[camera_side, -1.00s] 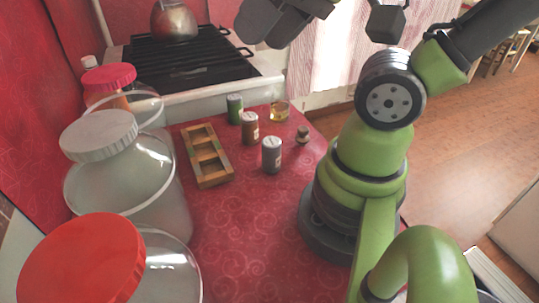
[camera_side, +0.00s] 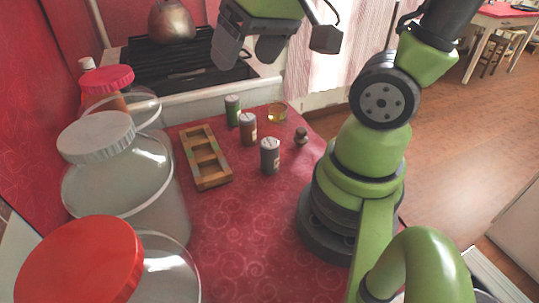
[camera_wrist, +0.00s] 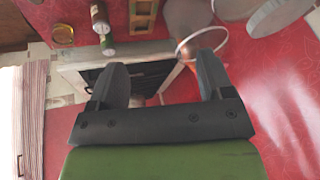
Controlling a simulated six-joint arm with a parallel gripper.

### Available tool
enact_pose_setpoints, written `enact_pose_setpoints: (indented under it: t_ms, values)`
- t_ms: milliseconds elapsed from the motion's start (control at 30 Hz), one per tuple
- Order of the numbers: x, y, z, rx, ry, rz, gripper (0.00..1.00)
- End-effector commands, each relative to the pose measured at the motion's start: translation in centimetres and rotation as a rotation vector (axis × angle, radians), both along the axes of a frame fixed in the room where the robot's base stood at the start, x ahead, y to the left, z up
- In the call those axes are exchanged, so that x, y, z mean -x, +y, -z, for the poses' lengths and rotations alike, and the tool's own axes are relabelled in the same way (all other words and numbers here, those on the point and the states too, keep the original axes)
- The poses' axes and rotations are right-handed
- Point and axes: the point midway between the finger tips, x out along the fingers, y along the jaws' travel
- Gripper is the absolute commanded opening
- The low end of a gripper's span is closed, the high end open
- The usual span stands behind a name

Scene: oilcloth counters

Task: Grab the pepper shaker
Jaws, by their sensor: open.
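Three small shakers stand upright on the red counter: a green one (camera_side: 232,110), a reddish-brown one (camera_side: 248,128) and a grey one (camera_side: 270,156). Their labels are too small to tell which holds pepper. In the wrist view, the brown shaker (camera_wrist: 99,17) and the green shaker (camera_wrist: 107,46) show at the upper left; the grey one does not show. My gripper (camera_side: 248,48) is open and empty, high above the counter and toward the stove, apart from all the shakers. Both fingers of my gripper also show in the wrist view (camera_wrist: 160,80).
A wooden rack with several compartments (camera_side: 197,133) lies empty left of the shakers. A small glass of yellowish content (camera_side: 277,112) and a small knobbed item (camera_side: 301,137) stand to the right. Large lidded jars (camera_side: 150,185) line the left. A stove with a pot (camera_side: 172,22) is behind.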

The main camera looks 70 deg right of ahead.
Motion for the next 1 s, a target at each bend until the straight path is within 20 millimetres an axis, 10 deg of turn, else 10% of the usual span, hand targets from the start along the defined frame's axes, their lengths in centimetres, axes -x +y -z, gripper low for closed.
enact_pose_setpoints:
  t_ms: [400, 1000]
  values:
    - [-1.5, -7.3, 12.4, 0.056, 0.381, 0.020, 0.74]
    - [-0.5, -8.3, 19.7, 0.038, 0.458, 0.004, 0.74]
